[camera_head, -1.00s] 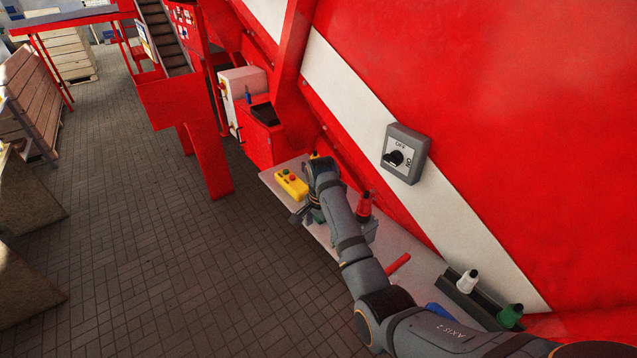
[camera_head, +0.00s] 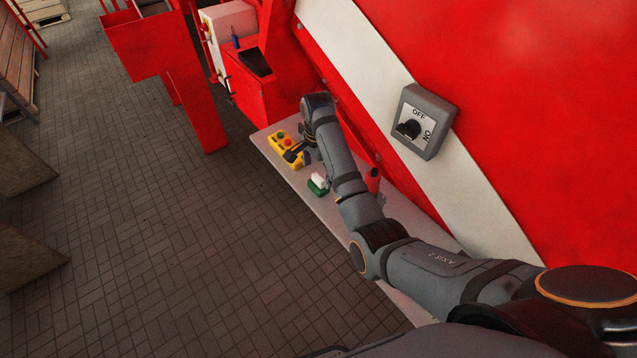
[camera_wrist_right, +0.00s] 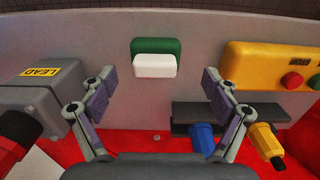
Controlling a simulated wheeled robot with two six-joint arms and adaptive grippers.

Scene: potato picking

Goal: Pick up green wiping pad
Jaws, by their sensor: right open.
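The green wiping pad (camera_head: 318,187) with a white block on top lies on the grey ledge, below my right forearm in the head view. In the right wrist view the pad (camera_wrist_right: 155,47) shows beyond the fingertips, centred between them and apart from them. My right gripper (camera_wrist_right: 160,82) is open with nothing between its fingers. In the head view the right gripper (camera_head: 298,155) is partly hidden by its wrist, beside the yellow button box and farther along the ledge than the pad. My left gripper is not in view.
The yellow button box (camera_head: 283,143) is on the ledge (camera_head: 268,151). A red bottle (camera_head: 373,179) stands by the red wall.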

